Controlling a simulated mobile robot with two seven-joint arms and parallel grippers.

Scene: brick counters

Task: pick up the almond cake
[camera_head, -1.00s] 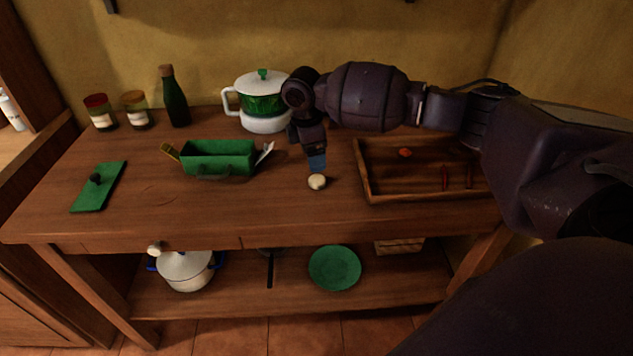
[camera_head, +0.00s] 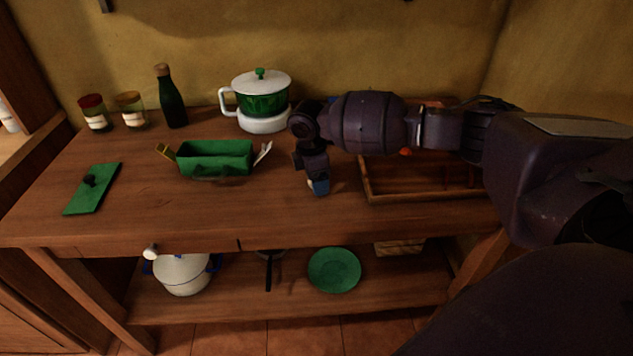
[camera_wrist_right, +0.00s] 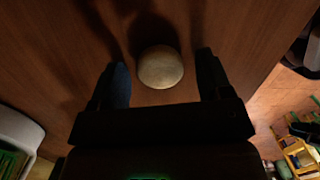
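The almond cake (camera_wrist_right: 160,67) is a small round pale cake on the wooden table. In the right wrist view it lies between the two spread fingers, near their tips, with a gap on each side. In the head view it is almost wholly hidden behind my right gripper (camera_head: 319,186), which points down at the table. The right gripper (camera_wrist_right: 163,82) is open in the right wrist view, and its fingers do not touch the cake. My left gripper is not in view.
A wooden tray (camera_head: 430,197) stands just right of the gripper. A green caddy (camera_head: 215,158) is to the left, and a green-and-white pot (camera_head: 262,95) stands behind. A green board (camera_head: 92,190) lies far left. The tabletop (camera_head: 250,215) in front is clear.

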